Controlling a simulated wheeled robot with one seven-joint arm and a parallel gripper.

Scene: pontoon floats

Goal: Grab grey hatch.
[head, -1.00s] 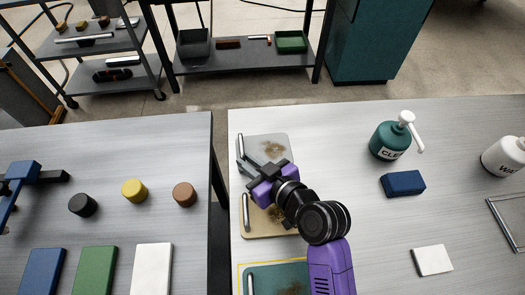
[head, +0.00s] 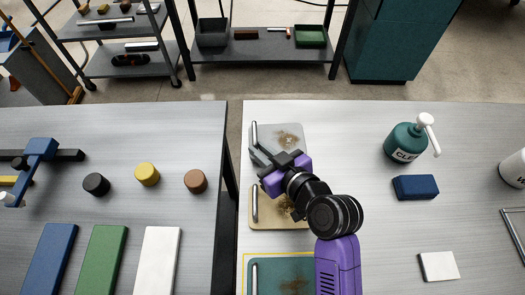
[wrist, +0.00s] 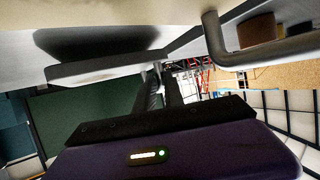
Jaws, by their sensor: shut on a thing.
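The grey hatch (head: 273,133), a light plate with a brown stain and a silver bar handle at its left edge, lies at the back left of the right table in the head view. My gripper (head: 265,158) is at its front left, with its dark fingers at the near end of the handle and covering part of the plate. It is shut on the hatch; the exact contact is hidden. In the wrist view my dark fingers (wrist: 160,90) run close together below a pale surface, and a grey bar shows at the upper right.
A tan hatch (head: 268,215) lies just in front, partly under my arm, and a teal hatch (head: 270,278) is nearer. A green bottle (head: 404,143), a blue block (head: 415,187) and a white block (head: 438,266) stand to the right. A gap separates the left table (head: 200,130).

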